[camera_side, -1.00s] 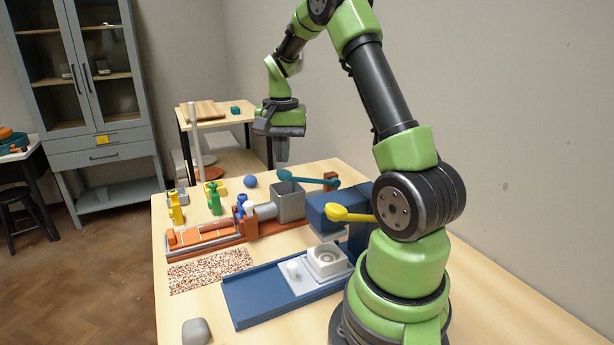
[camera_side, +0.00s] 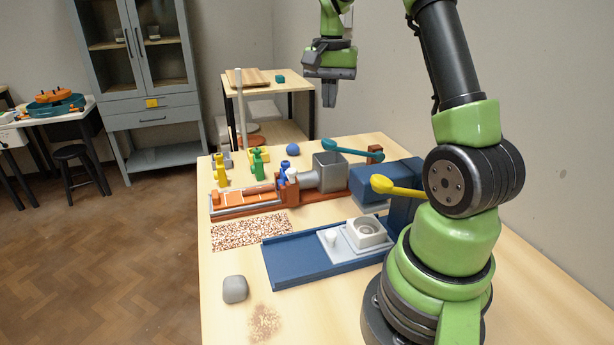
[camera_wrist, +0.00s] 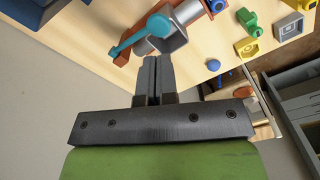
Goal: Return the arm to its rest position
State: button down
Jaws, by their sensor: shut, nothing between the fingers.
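My gripper (camera_side: 329,100) hangs pointing down, high above the back of the table (camera_side: 240,290) in the side view. It is clear of everything. In the wrist view its two fingers (camera_wrist: 152,62) are together with nothing between them.
A blue ball (camera_side: 293,149), green (camera_side: 257,160) and yellow (camera_side: 220,172) pieces and an orange-railed rig stand on the table. The air around my gripper is free.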

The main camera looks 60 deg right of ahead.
jog(key=s+a+r+n+t, duration=0.2)
jog(key=a+r+n+t, duration=0.35)
jog(key=a, duration=0.95)
jog(key=s+a+r+n+t+y, duration=0.1)
jog(key=s+a+n+y, duration=0.1)
jog(key=s+a+n, duration=0.3)
jog(key=s+a, duration=0.4)
jog(key=a, duration=0.1)
jog(key=shift+r+t, duration=0.25)
jog(key=shift+t, duration=0.1)
